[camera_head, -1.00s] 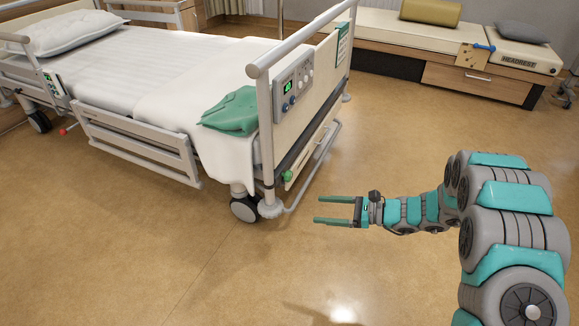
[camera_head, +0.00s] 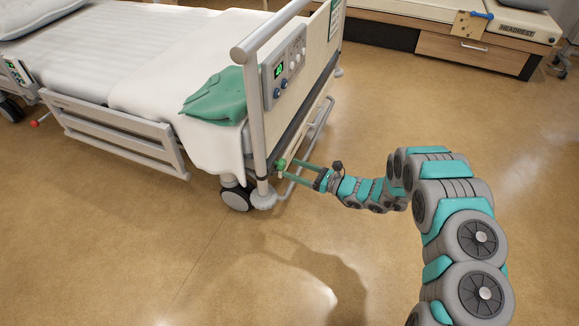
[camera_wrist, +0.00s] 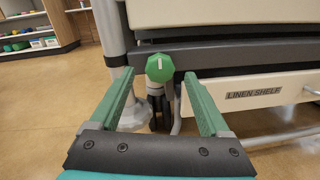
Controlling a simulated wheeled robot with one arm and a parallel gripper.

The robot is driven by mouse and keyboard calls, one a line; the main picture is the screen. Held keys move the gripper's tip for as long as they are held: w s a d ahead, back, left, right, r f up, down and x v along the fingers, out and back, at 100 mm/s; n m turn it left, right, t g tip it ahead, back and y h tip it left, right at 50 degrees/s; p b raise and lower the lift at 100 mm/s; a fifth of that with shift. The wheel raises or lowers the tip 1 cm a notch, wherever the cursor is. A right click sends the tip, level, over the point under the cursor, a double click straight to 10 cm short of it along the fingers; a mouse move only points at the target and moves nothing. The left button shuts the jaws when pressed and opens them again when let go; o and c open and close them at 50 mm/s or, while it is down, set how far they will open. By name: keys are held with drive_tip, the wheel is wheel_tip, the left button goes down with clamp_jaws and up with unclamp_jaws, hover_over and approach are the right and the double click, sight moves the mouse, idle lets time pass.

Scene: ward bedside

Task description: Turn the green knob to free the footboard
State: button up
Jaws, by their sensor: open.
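The green knob (camera_wrist: 159,67) is on the bed's end, low beside the corner post, with a white mark pointing up on its face. It also shows in the head view (camera_head: 281,164). My gripper (camera_wrist: 157,88) is open, its two green fingers apart, with the knob seen between and just beyond their tips. In the head view my gripper (camera_head: 291,169) reaches from the right, fingertips close to the knob. I cannot tell whether they touch it. The footboard (camera_head: 306,82) stands upright at the bed's end, with a control panel (camera_head: 284,73) on it.
A drawer labelled LINEN SHELF (camera_wrist: 255,93) lies right of the knob. A tubular rail (camera_head: 316,148) runs low along the bed's end. A castor (camera_head: 236,196) stands below. A green cloth (camera_head: 217,98) lies on the mattress.

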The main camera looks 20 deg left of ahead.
sight(280, 164)
drive_tip(key=shift+w+a, duration=0.15)
drive_tip(key=shift+a, duration=1)
clamp_jaws()
